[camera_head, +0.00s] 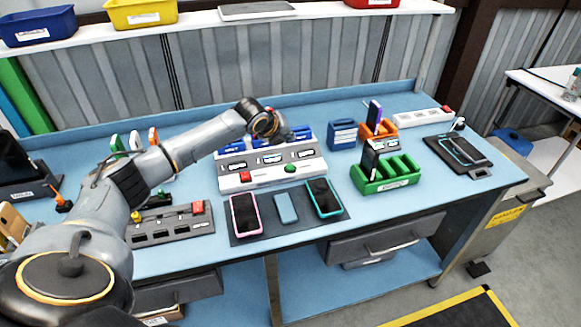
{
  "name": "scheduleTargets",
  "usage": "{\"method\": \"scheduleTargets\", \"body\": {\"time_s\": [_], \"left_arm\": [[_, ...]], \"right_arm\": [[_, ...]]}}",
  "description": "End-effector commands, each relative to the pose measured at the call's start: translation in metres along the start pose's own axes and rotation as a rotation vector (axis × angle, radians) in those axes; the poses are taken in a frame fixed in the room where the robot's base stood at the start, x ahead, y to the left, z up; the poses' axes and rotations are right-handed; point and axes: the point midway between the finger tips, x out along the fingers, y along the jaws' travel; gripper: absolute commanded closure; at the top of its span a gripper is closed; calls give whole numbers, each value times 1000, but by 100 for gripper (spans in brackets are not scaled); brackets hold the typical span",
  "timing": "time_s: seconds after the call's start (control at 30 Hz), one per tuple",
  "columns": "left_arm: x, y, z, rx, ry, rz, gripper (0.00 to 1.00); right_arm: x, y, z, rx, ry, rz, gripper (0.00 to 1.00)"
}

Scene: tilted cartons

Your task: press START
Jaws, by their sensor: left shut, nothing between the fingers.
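A white test station (268,184) stands in the middle of the blue bench. On its front face are a green button (290,168) on the right and a red button (244,177) on the left. Any START lettering is too small to read. My left arm reaches in from the left, and my left gripper (286,135) is over the station's upper rear part, above and behind the green button and apart from it. The gripper is shut and empty, its fingertips small and partly hidden by the wrist. My right gripper is out of view.
In front of the station a dark mat (264,226) holds phones. A grey strip (172,228) with a red button lies to its left. A green rack (386,180), orange holder (379,132), blue box (343,135) and black pad (457,155) stand to the right.

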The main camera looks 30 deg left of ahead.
Motion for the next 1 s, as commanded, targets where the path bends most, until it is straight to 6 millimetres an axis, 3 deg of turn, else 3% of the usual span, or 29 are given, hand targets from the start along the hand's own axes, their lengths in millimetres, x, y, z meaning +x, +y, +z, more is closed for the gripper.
{"method": "scheduleTargets", "body": {"time_s": [0.5, 1.0], "left_arm": [[45, 33, -33, 0, -1, -2, 100], [58, 42, -42, -1, 0, -1, 100]], "right_arm": [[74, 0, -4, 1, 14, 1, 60], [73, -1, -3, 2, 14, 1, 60]]}}
